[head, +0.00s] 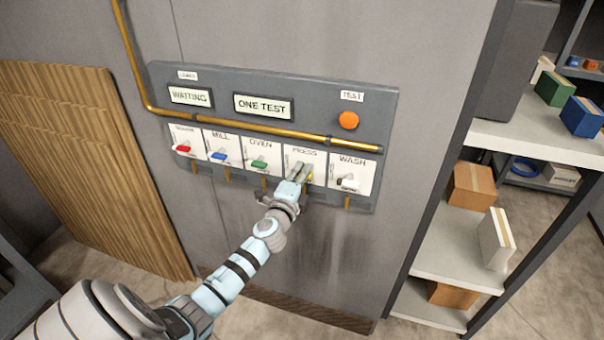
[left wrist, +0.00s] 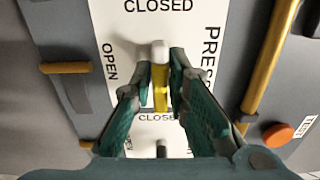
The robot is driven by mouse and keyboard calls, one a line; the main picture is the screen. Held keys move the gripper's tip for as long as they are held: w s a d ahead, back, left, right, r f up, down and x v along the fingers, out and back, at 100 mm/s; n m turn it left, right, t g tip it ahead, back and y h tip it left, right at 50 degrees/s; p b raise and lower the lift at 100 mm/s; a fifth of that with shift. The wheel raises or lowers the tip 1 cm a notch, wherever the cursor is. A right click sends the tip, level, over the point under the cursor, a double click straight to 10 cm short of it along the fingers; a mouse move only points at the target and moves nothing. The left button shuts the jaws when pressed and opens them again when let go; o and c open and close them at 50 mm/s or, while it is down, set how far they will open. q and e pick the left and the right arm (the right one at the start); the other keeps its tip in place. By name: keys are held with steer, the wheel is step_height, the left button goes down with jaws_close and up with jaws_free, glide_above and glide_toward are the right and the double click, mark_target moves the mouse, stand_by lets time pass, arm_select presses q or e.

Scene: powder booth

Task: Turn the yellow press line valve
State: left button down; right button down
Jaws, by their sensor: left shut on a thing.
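The yellow press line valve (left wrist: 161,92) is on a white plate (left wrist: 122,45) marked PRESS, OPEN and CLOSED. Its lever has a pale tip and lies between the two fingers of my left gripper (left wrist: 161,80), which is shut on it. In the left wrist view the tip points toward the upper CLOSED mark. My right gripper is not in view.
Red (head: 182,149), blue (head: 219,157) and green (head: 259,165) valves sit left of the press valve. The WASH valve (head: 348,183) is close on its right. An orange button (head: 348,120) and a brass pipe (head: 250,124) are above. Shelves (head: 470,250) stand right.

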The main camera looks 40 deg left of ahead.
arm_select(q)
steer(key=shift+f, duration=0.1)
steer(key=c, duration=1.7)
jaws_free()
steer(key=shift+s, duration=0.1)
steer(key=v, duration=1.2)
steer(key=shift+d, duration=0.1)
